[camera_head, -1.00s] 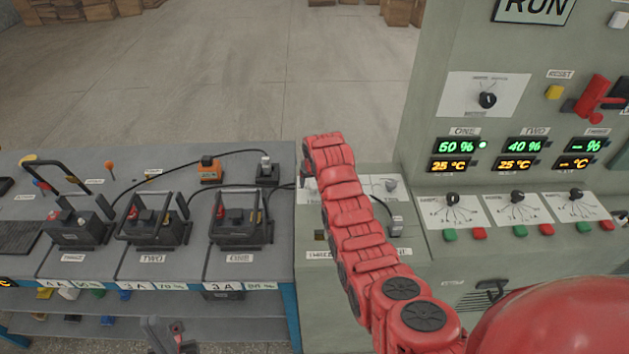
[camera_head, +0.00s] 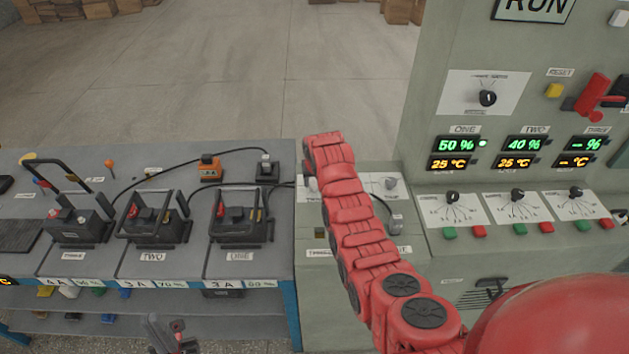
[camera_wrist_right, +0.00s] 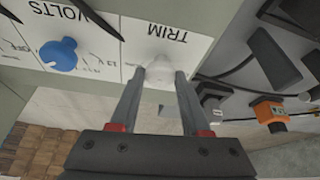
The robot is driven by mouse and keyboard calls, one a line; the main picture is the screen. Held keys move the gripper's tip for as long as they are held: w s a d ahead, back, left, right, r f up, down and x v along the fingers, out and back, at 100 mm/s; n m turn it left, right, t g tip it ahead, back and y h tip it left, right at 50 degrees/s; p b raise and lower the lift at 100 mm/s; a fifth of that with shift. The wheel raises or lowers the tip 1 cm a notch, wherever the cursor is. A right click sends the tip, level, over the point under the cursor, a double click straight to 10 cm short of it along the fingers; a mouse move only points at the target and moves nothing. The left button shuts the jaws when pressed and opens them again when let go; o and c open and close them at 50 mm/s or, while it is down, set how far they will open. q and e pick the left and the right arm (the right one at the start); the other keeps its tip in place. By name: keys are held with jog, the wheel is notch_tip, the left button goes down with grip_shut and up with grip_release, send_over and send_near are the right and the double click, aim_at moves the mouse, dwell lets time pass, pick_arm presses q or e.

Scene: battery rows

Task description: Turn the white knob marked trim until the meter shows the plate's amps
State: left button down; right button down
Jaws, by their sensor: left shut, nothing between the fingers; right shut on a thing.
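The white trim knob (camera_wrist_right: 160,68) sits on a white label marked TRIM (camera_wrist_right: 168,32) in the right wrist view. My right gripper (camera_wrist_right: 160,78) is shut on this knob, with a finger on each side. In the head view my right arm hides the gripper and the knob. I see no pointer mark on the knob. My left gripper (camera_head: 172,340) is shut and empty at the bottom of the head view, in front of the bench. Plates on the bench front carry amps; the one under ONE (camera_head: 222,284) reads 3 A. I cannot make out an amps meter reading.
A blue volts knob (camera_wrist_right: 60,54) is beside the trim knob. The bench (camera_head: 180,262) at left holds several batteries, cables and an orange box (camera_head: 210,168). A grey-green cabinet (camera_head: 425,130) with lit displays, dials and a red lever (camera_head: 592,95) stands at right.

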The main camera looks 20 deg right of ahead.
jog(key=n+b, duration=0.1)
jog(key=b, duration=0.1)
jog(key=n+y+b, duration=0.1)
jog(key=b, duration=0.1)
jog(key=shift+d+f+n, duration=0.15)
jog(key=shift+f+n, duration=0.15)
jog(key=shift+f, duration=0.1)
jog(key=shift+r+n+b, duration=0.3)
jog(key=shift+n+b, duration=0.2)
jog(key=shift+b, duration=0.05)
jog(key=shift+r, duration=0.15)
jog(key=shift+c, duration=1.8)
grip_release()
